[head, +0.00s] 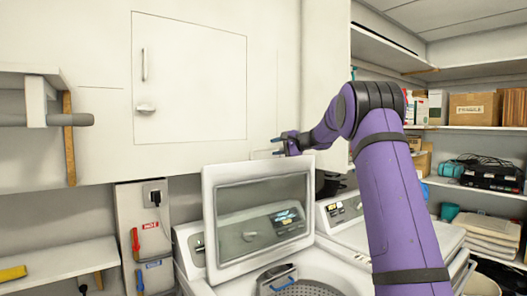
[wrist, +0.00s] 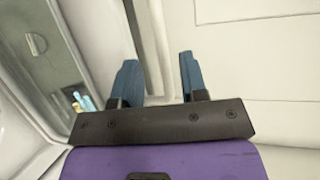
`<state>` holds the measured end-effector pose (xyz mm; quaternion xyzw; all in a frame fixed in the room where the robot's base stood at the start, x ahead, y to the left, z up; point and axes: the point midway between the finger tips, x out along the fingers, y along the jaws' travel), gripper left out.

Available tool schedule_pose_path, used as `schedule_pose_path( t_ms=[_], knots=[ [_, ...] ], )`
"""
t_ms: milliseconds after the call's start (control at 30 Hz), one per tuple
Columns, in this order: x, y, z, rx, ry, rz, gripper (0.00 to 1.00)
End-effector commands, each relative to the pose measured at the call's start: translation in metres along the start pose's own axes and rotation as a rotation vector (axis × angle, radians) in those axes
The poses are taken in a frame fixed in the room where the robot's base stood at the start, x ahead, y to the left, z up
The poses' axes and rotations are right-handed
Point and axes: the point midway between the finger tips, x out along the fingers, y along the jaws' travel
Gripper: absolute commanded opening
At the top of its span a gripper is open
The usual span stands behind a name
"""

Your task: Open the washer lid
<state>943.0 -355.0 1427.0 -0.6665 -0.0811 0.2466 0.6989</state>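The washer lid (head: 208,215) stands raised and nearly upright, a white frame around a dark window. Below it the washer (head: 330,268) shows its open top and perforated drum. In the head view my gripper (head: 280,146) is above the lid's upper right corner, in front of the wall cabinets. In the wrist view my gripper (wrist: 158,78) has its two blue fingers apart with nothing between them. The lid's window (wrist: 42,45) is to their left there, clear of the fingers.
A second machine's control panel (head: 341,208) shows right of the lid; my arm partly hides that machine. A white wall cabinet (head: 190,75) is behind and above. Loaded shelves (head: 480,130) stand at the right, and a shelf (head: 60,262) holds a yellow object at lower left.

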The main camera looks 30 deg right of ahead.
Motion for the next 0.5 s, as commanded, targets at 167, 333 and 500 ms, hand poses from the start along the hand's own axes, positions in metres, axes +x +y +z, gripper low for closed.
schedule_pose_path(
  t_ms=[167, 333, 500],
  knots=[
    [0.033, 0.001, 0.000, 0.001, -0.002, 0.001, 0.40],
    [0.053, 0.001, 0.000, 0.000, -0.002, 0.001, 0.40],
    [0.062, 0.000, 0.000, 0.000, -0.001, 0.001, 0.40]
  ],
)
